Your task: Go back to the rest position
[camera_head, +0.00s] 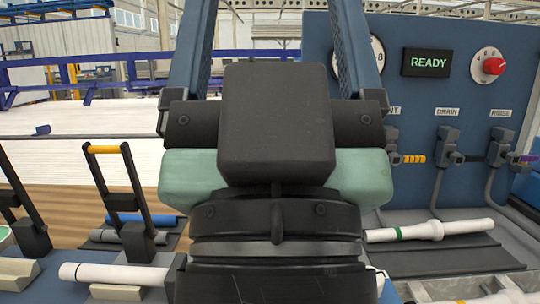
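My own arm, dark grey and black with pale green and blue parts, fills the middle of the view and rises out of the top edge. The fingertips of my gripper do not show, so whether it is open or shut is not visible. A white pipe (115,274) lies at the lower left, its right end behind my arm. A white pipe with a green band (465,227) lies on a dark mat (440,262) at the right. A grey pipe (112,236) and a blue pipe (155,219) lie at the left.
A blue panel (430,105) stands at the right with a READY display (425,62), a red knob (493,66) and valves. Black uprights with an orange-topped frame (104,149) stand at the left. Another white piece (490,299) shows at the bottom right. My arm hides the middle.

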